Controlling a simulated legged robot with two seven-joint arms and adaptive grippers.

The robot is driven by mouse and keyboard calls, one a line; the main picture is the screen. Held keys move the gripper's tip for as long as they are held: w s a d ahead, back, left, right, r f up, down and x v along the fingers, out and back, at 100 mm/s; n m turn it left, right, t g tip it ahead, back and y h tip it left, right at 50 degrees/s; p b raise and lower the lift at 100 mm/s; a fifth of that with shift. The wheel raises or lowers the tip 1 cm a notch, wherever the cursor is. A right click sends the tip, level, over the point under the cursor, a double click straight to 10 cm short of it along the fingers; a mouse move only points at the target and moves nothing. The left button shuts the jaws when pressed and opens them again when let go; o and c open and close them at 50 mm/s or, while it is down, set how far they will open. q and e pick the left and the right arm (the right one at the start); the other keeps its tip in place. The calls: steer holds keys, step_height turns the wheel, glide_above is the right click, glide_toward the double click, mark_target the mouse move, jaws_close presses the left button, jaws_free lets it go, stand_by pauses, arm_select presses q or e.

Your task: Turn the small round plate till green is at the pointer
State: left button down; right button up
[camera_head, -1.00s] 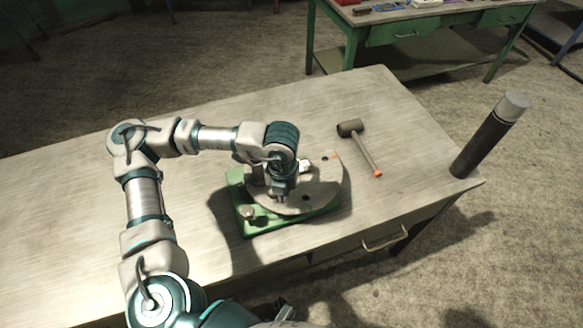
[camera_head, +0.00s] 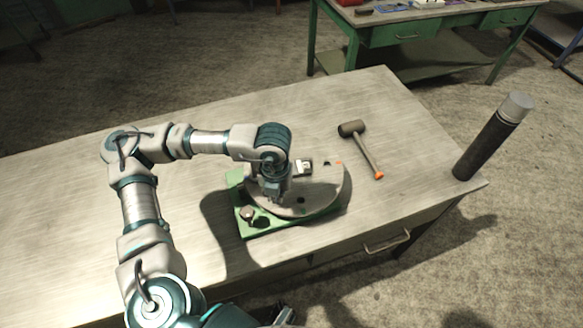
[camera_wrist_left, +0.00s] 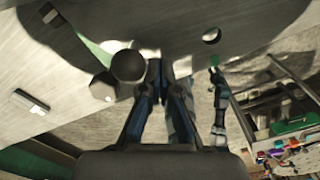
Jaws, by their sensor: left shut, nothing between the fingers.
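The small round plate (camera_head: 318,188) is grey and lies flat on a green base (camera_head: 262,226) on the bench. It has dark holes and a small orange mark (camera_head: 338,162) near its far right rim. I cannot make out a green mark on it or the pointer. My left gripper (camera_head: 273,198) points down at the plate's left part, shut and empty. In the left wrist view its fingers (camera_wrist_left: 165,85) are by the plate's edge, next to a dark round knob (camera_wrist_left: 128,65); contact is unclear.
A hammer (camera_head: 361,150) with an orange handle end lies right of the plate. A dark upright cylinder (camera_head: 490,140) stands at the bench's right corner. The bench (camera_head: 90,220) is clear at the left. A green table (camera_head: 420,35) stands behind.

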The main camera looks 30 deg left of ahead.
arm_select(q)
steer(key=shift+a, duration=0.1)
stand_by(0.3)
steer(key=shift+s+a, duration=0.1)
steer(key=shift+a, duration=0.75)
arm_select(e)
steer(key=shift+f, duration=0.2)
arm_select(q)
steer(key=shift+a, duration=0.1)
steer(key=shift+a+b, duration=0.35)
steer(key=shift+a, duration=0.45)
arm_select(e)
steer(key=shift+s+f, duration=0.15)
steer(key=shift+f, duration=0.05)
